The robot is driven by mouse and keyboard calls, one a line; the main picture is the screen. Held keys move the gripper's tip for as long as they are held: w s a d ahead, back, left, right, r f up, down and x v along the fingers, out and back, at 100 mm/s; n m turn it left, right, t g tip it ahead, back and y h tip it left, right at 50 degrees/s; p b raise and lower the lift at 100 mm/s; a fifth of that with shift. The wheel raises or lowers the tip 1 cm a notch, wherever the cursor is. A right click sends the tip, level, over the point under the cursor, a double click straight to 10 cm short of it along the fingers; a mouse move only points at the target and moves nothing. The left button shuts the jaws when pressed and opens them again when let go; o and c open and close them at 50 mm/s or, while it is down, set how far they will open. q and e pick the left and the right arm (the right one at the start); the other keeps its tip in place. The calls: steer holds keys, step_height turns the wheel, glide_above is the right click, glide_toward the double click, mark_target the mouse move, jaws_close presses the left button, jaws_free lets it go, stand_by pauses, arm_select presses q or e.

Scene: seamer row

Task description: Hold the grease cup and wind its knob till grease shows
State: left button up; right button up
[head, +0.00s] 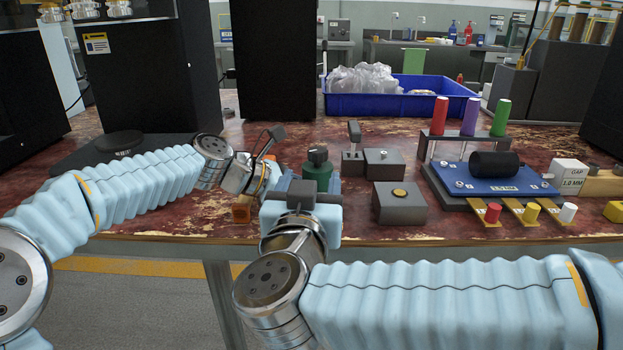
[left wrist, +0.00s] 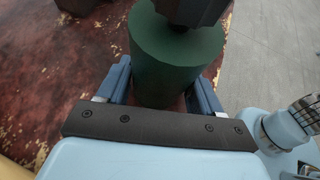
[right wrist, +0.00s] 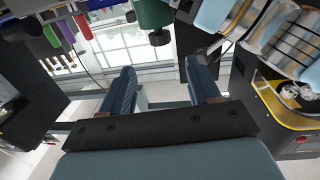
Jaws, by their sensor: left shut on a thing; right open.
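The grease cup (head: 317,174) is a dark green cylinder with a dark knob (head: 318,155) on top, near the front edge of the worn red table. My left gripper (left wrist: 163,88) is shut on its green body (left wrist: 176,60), a finger on each side; the knob is partly in view above. My right gripper (head: 309,187) is open and empty, in front of the cup in the head view and hiding its lower part. In the right wrist view, the knob (right wrist: 159,37) lies beyond and between the open fingertips, apart from them. No grease can be seen.
Further right is a blue plate fixture (head: 485,182) with coloured handles. A blue crate (head: 400,105) stands behind. A black machine post (head: 273,60) rises at the back.

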mark_target(315, 148)
steer(key=w+n+y, duration=0.1)
steer(key=w+y, duration=0.1)
steer(key=w, duration=0.2)
steer(key=w+n+y, duration=0.2)
steer(key=w, duration=0.3)
steer(key=w+n+y, duration=0.1)
steer(key=w+y, duration=0.1)
steer(key=w, duration=0.2)
steer(key=shift+w+d+f+n+g+y, duration=0.1)
steer(key=shift+w+d+n+g+y, duration=0.2)
steer(key=shift+w+g+y, duration=0.1)
